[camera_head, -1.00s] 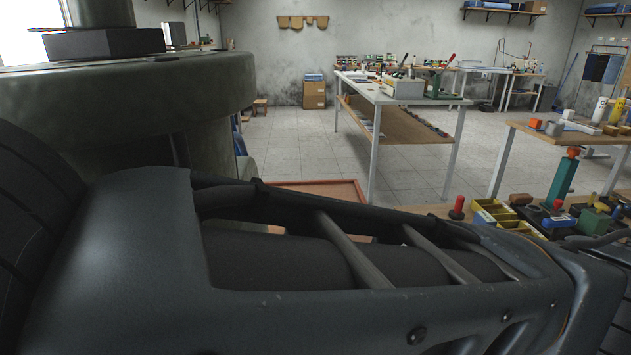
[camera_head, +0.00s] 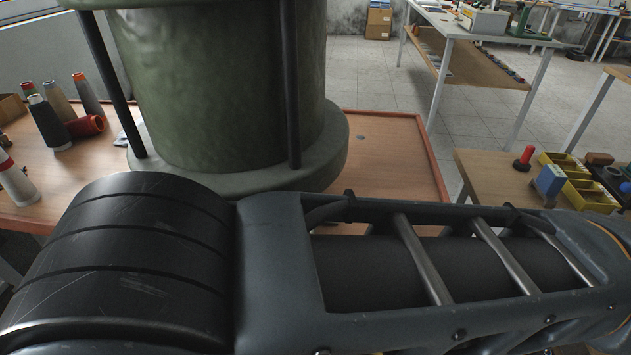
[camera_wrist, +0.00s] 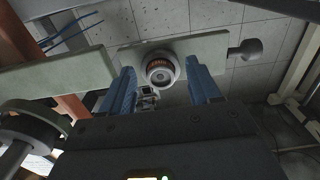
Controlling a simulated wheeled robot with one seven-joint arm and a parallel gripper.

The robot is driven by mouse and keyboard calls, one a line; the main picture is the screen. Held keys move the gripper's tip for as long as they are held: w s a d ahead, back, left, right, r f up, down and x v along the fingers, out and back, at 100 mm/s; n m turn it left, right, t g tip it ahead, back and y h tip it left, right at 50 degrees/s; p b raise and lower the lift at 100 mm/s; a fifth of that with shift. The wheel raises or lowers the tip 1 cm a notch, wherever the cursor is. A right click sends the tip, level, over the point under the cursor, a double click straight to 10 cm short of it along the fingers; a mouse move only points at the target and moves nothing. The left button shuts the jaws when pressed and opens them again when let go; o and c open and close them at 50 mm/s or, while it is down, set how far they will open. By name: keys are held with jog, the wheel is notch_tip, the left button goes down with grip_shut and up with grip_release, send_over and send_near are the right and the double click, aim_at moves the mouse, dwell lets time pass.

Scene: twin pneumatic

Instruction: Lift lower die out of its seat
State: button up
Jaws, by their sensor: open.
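In the wrist view my gripper (camera_wrist: 160,70) is open, with one blue finger on each side of the picture's middle. Between and beyond the fingertips is a round grey part (camera_wrist: 164,82) with a dark centre and an orange-brown ring inside. It sits at a pale grey-green bar (camera_wrist: 208,51). I cannot tell for sure whether this round part is the lower die or its seat, nor whether the fingers touch it. The head view shows the large green machine body (camera_head: 215,90) on its wooden table. My gripper is out of that view, and my arm crosses its lower part.
The machine's table (camera_head: 385,155) has a raised red edge. Several thread spools (camera_head: 48,122) stand at its left. A bench at right holds yellow bins (camera_head: 578,185) and a red-handled tool (camera_head: 524,158). In the wrist view a rounded knob (camera_wrist: 245,50) ends the bar. Tiled floor lies beyond.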

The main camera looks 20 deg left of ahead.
grip_shut()
dwell(0.5)
jog(key=shift+r, duration=0.2)
